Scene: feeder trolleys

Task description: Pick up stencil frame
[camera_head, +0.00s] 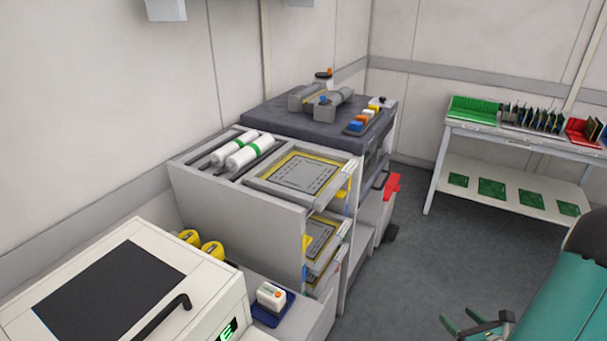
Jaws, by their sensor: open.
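One stencil frame (268,185), a grey rectangular frame with a yellow inner border and a slotted grey sheet, lies flat on top of the light grey cabinet (238,215). A second similar frame (322,236) sits on a lower level of the cabinet, partly hidden by the cabinet's side. My gripper (474,318) is at the lower right, over the floor, open with nothing seen between its fingers. It is well apart from both frames, and its lower part is cut off by the picture edge.
White rolls (243,153) lie beside the upper frame. A dark-topped unit (290,115) with tools stands behind. A white machine (125,285) fills the front left. A bench (520,140) with boards stands at the back right. Grey floor (425,255) is clear between.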

